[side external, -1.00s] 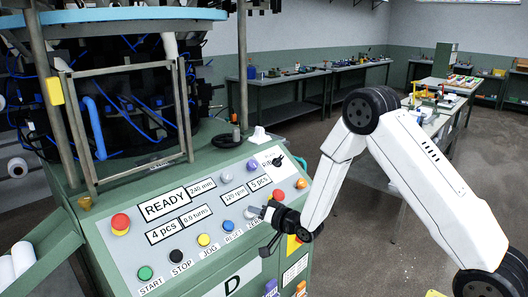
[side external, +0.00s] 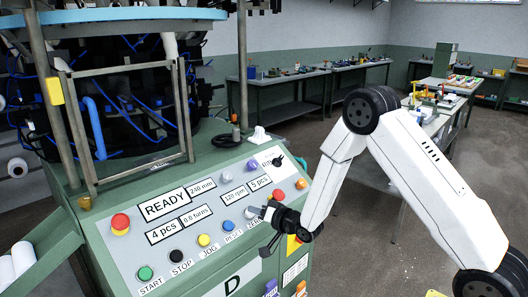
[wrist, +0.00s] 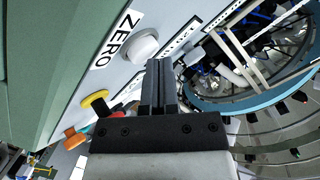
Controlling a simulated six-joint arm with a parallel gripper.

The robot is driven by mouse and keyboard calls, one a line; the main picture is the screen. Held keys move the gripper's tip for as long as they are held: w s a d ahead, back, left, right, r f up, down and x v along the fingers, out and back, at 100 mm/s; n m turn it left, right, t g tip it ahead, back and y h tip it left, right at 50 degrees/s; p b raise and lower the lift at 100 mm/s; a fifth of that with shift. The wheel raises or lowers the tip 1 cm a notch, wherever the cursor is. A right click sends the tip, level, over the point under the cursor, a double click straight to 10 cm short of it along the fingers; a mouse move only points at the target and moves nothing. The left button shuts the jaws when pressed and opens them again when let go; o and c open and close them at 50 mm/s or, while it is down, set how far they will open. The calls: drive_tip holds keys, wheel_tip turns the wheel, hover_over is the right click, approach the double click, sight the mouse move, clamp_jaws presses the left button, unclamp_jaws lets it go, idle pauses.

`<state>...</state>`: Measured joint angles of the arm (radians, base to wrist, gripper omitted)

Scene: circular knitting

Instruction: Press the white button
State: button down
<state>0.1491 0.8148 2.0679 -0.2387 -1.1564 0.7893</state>
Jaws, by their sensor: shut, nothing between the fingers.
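The white button (wrist: 142,46) is a round knob beside the ZERO label (wrist: 117,38) on the grey panel, in the upper middle of the wrist view. In the side view the white button (side external: 250,212) is partly visible just left of my gripper (side external: 264,211). In the wrist view my gripper (wrist: 158,64) is shut and empty, its fingertips just below and right of the button. I cannot tell whether the tips touch it.
The sloping panel (side external: 118,249) also bears green (side external: 145,273), black (side external: 176,256), yellow (side external: 204,240) and blue (side external: 228,226) buttons. The knitting machine frame (side external: 120,69) stands behind.

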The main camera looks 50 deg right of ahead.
drive_tip(key=shift+w+f, duration=0.25)
drive_tip(key=shift+f, duration=0.1)
idle(0.7)
drive_tip(key=shift+r, duration=0.1)
drive_tip(key=shift+s+r, duration=0.2)
drive_tip(key=shift+s, duration=0.05)
drive_tip(key=shift+r, duration=0.1)
idle(0.3)
drive_tip(key=shift+s+r, duration=0.9)
drive_tip(key=shift+r, duration=0.3)
drive_tip(key=shift+s+r, duration=0.85)
drive_tip(key=shift+r, duration=0.35)
drive_tip(key=shift+a, duration=0.1)
drive_tip(key=s+a+f+n+g, duration=0.1)
drive_tip(key=s+a+n+g, duration=0.1)
drive_tip(key=s+g, duration=0.4)
drive_tip(key=s+a+f+n+g+h, duration=0.1)
drive_tip(key=s+n+g, duration=0.4)
drive_tip(key=s, duration=1.1)
drive_tip(key=a+g, duration=0.1)
drive_tip(key=g, duration=0.1)
drive_tip(key=shift+n+g, duration=0.3)
